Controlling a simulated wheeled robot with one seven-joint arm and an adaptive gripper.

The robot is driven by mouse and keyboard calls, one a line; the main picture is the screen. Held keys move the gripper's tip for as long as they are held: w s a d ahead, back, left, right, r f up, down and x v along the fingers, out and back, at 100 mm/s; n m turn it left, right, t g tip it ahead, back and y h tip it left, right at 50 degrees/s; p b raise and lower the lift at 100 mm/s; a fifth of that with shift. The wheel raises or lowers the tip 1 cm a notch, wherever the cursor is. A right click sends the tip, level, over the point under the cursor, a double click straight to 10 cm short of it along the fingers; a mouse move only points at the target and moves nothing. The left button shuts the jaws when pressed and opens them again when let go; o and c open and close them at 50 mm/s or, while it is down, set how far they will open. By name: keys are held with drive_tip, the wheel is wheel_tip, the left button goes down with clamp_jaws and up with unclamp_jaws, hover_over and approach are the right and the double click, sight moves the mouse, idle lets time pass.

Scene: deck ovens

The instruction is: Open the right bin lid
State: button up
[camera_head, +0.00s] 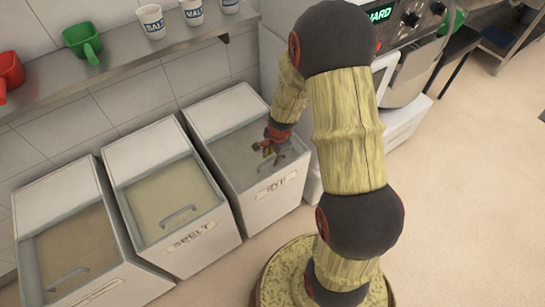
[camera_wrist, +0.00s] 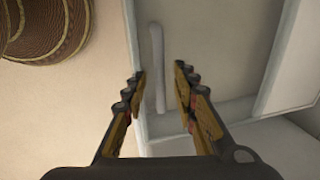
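The pale bar handle (camera_wrist: 158,65) lies between and beyond the fingertips, nearer the left finger. I see no finger clearly touching it.
The middle bin (camera_head: 205,255) and left bin (camera_head: 130,285) stand to the left, their lids down. A shelf (camera_head: 120,70) above carries mugs and red and green scoops. A white oven or machine (camera_head: 405,120) stands right of the right bin. Open floor (camera_head: 470,200) lies at right.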

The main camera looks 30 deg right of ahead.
drive_tip(key=shift+c, duration=1.2)
drive_tip(key=c, duration=0.4)
clamp_jaws()
